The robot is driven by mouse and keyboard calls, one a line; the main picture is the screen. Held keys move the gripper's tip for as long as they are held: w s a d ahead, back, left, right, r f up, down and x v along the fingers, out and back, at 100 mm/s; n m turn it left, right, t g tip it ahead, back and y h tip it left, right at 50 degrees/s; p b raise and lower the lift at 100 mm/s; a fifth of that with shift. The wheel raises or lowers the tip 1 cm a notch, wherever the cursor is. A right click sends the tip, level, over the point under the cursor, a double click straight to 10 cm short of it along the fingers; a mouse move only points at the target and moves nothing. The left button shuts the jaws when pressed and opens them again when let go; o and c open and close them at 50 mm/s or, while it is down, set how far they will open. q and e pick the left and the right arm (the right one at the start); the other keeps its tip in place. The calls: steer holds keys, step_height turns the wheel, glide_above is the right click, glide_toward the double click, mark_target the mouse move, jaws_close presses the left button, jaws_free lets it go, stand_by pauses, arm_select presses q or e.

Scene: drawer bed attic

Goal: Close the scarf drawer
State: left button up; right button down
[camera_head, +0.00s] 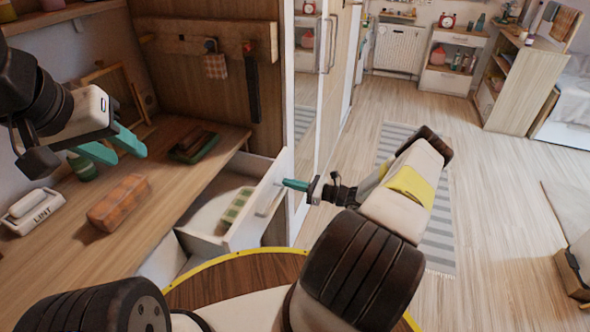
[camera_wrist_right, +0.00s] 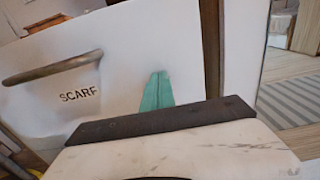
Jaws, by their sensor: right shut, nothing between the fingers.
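The white scarf drawer (camera_head: 247,229) stands pulled out below the wooden worktop, with a green and cream checked folded item (camera_head: 237,205) inside. Its front panel (camera_wrist_right: 120,60) fills much of the right wrist view, with the label SCARF and a curved metal handle (camera_wrist_right: 52,70) to the left. My right gripper (camera_head: 292,184) is shut and empty. Its teal fingertips (camera_wrist_right: 157,90) are at the outside of the front panel, right of the label; they look to be at or very near the panel. My left gripper (camera_head: 122,146) is open and empty above the worktop.
The worktop (camera_head: 165,200) holds an orange checked folded cloth (camera_head: 118,202), a white LINT box (camera_head: 32,210) and a dark green tray (camera_head: 194,146). Wooden floor and a striped rug (camera_head: 438,240) lie to the right.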

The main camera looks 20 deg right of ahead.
steer(key=x, duration=1.7)
steer(key=shift+w+a, duration=0.1)
steer(key=shift+a, duration=0.05)
steer(key=shift+w+a+r, duration=0.1)
steer(key=shift+w+a, duration=0.35)
steer(key=shift+a, duration=0.1)
